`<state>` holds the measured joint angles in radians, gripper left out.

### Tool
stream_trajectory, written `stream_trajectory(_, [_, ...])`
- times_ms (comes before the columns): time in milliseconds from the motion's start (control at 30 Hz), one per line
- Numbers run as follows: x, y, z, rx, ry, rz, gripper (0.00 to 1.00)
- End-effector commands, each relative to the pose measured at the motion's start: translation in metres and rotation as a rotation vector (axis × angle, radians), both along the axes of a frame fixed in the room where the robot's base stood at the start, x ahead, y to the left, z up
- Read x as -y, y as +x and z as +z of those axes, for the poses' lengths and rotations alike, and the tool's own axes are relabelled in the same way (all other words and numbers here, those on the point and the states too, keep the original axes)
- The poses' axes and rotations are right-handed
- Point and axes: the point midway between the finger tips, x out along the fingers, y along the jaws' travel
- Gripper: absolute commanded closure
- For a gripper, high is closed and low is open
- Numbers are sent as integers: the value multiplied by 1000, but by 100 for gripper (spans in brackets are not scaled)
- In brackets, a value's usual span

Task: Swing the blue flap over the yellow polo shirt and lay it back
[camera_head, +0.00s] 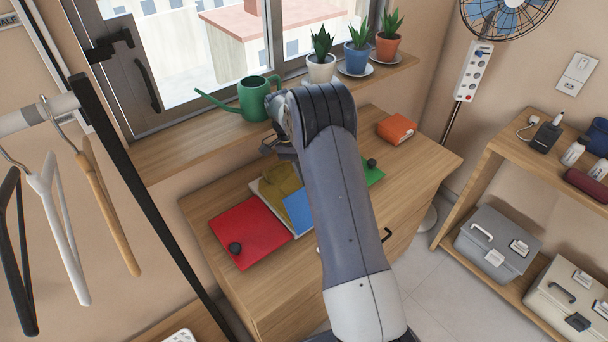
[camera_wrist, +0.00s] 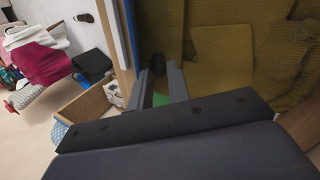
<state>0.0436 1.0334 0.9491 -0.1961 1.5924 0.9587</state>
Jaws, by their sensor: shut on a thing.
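The yellow polo shirt (camera_head: 275,183) lies on a folding board with coloured flaps, and its mustard cloth fills the right of the wrist view (camera_wrist: 225,95). The blue flap (camera_head: 298,210) shows left of my arm, which hides the rest of it. A blue edge (camera_wrist: 133,38) also runs beside the cloth in the wrist view. My gripper (camera_wrist: 162,75) is shut on a small dark piece, seemingly the blue flap's knob, between its fingertips. In the head view the fingertips are mostly hidden by my arm.
The red flap (camera_head: 250,232) and green flap (camera_head: 374,175) have black knobs. An orange box (camera_head: 397,129) stands on the dresser (camera_head: 300,285). A green watering can (camera_head: 253,98) and potted plants stand on the sill behind. Hangers hang at left.

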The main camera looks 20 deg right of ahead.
Motion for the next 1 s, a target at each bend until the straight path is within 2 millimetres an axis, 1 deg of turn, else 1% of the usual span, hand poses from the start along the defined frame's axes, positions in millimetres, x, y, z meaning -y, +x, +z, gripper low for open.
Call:
stream_trajectory(33, [3,-20,-31,-76,6,-12,100])
stream_trajectory(367, [4,-21,-30,-80,4,-11,100])
stream_trajectory(400, [4,-21,-30,-80,4,-11,81])
stream_trajectory(600, [4,-21,-29,-80,3,-11,64])
stream_trajectory(667, [4,-20,-25,-78,2,-10,59])
stream_trajectory(767, [3,-18,-13,-70,2,-9,51])
stream_trajectory(867, [3,-15,6,-57,-1,-8,50])
stream_trajectory(1000, [0,-9,40,-34,-2,-5,50])
